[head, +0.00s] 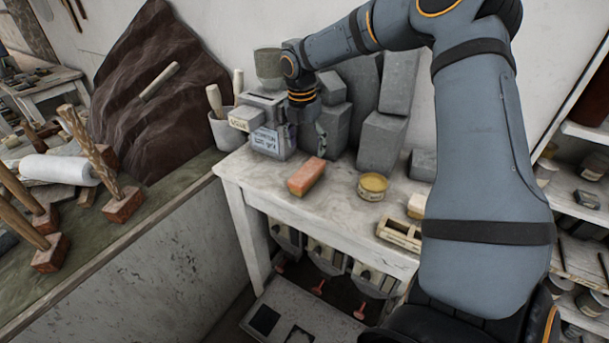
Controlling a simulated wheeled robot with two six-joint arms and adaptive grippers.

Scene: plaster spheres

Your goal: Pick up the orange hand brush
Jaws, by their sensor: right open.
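The orange hand brush (306,177) lies on the pale worktable (262,188), near its front left part. It looks like a small block with an orange top. My right gripper (307,138) hangs downward at the back of the table, beside a grey box. It is open, and its fingers are small and partly lost against the grey things behind. It is apart from the brush, which lies nearer the front. My left gripper is out of view.
A grey box with labels (268,128) stands left of my right gripper. Grey stone blocks (381,142) stand behind and to the right. A yellow tin (372,186) and a small wooden tray (399,234) lie right of the brush. Bare tabletop surrounds the brush.

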